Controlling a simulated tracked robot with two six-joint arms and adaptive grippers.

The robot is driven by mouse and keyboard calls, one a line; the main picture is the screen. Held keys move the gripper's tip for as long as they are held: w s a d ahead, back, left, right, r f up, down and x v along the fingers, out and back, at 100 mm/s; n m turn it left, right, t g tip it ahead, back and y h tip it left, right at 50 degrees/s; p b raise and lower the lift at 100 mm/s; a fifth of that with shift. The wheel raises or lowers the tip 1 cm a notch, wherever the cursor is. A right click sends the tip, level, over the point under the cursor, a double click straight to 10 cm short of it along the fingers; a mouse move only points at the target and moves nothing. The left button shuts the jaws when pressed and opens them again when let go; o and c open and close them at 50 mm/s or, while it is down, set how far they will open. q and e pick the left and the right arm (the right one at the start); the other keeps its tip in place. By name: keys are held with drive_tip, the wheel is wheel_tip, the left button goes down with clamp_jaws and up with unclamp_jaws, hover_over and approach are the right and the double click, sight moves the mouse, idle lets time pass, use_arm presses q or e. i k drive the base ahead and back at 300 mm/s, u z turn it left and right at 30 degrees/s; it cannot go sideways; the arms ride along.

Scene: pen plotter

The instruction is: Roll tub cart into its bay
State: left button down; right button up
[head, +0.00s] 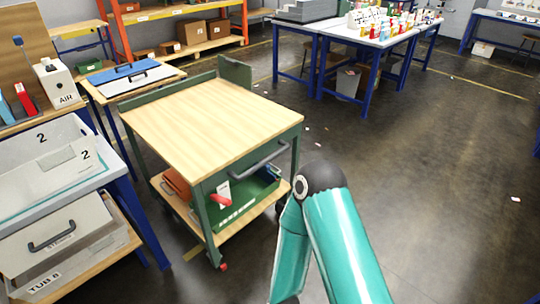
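A green-framed cart (210,120) with a light wooden top stands left of centre. A dark handle (262,155) is on its near side. Its lower shelf (228,229) carries a green tub (240,204) and an orange item (177,184). A red caster (223,266) shows at its near corner. One of my teal arms bends beside the cart's near right corner. Neither gripper shows, so I cannot see any contact with the handle.
A grey-topped bench (45,190) stands left, with a tub labelled TUB 8 (45,250) below. A table (137,78) stands behind the cart. Yellow floor tape (194,252) shows near the cart. Open floor (440,180) lies right, with small scraps. Blue-legged tables (345,45) stand farther back.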

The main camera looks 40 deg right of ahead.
sight(209, 129)
drive_tip(key=z, duration=0.25)
drive_tip(key=i, duration=1.15)
drive_tip(key=z, duration=0.1)
